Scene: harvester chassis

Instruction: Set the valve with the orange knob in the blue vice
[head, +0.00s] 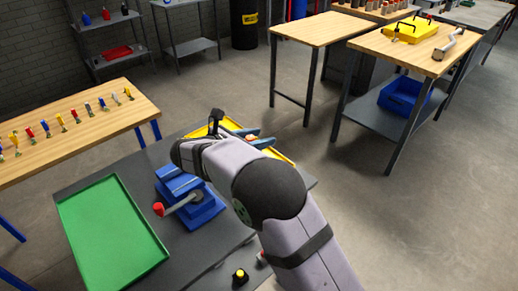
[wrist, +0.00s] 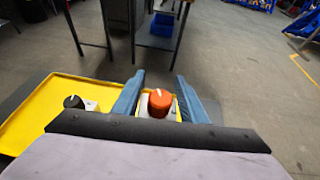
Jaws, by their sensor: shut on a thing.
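The valve with the orange knob (wrist: 159,103) sits between the blue fingers of my gripper (wrist: 158,100) in the wrist view. The gripper is shut on it, by the right part of the yellow tray (wrist: 40,122). I cannot tell whether the valve is clear of the tray. The blue vice (head: 203,212) stands on the dark bench, left of my arm, with a red-ended handle. I cannot see clearly into its jaws.
A valve with a black knob (wrist: 76,103) is in the yellow tray. A green tray (head: 112,236) lies left of the vice. A small part with a yellow knob (head: 240,276) stands at the bench front. A wooden table (head: 75,130) with several coloured pieces is at left.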

